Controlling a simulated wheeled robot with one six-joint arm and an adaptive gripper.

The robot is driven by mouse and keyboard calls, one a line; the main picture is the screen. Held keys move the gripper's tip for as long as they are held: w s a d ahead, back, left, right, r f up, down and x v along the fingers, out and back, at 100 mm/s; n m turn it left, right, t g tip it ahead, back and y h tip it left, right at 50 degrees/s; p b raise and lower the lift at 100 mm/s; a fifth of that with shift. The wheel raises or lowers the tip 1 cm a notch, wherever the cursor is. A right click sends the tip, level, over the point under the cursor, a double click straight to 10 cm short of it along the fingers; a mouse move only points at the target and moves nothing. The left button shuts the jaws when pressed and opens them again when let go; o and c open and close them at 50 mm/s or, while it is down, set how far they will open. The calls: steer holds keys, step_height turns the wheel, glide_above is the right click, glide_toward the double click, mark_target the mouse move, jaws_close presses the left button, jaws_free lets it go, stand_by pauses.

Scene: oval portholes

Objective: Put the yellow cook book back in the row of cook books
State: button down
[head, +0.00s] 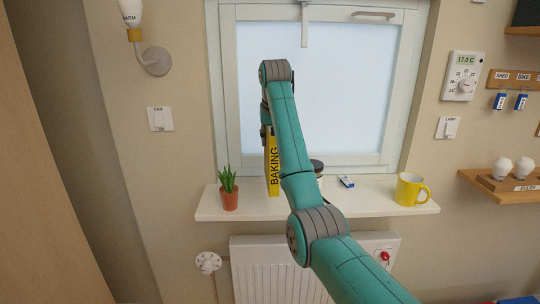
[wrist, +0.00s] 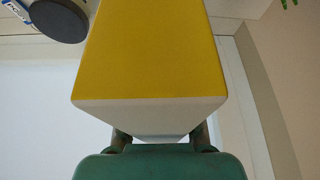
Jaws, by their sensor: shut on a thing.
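The yellow cook book (head: 273,170), marked BAKING on its spine, is upright at the window sill, between the plant and a dark-topped object. I cannot tell whether its lower end touches the sill. My gripper (head: 268,128) is at the book's top end, mostly hidden behind my arm in the head view. In the wrist view the book (wrist: 150,50) shows its yellow cover and pale page edge, and my gripper (wrist: 162,138) is shut on it with a finger on each side. No row of cook books shows in either view.
The white sill (head: 375,200) carries a potted plant (head: 229,190) on the left, a dark-topped object (head: 317,166) partly behind my arm, a small blue-and-white item (head: 346,181) and a yellow mug (head: 410,189). The window (head: 345,95) is behind; a radiator (head: 270,270) is below.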

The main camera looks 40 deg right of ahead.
steer(key=shift+f, duration=2.55)
steer(key=c, duration=0.8)
jaws_free()
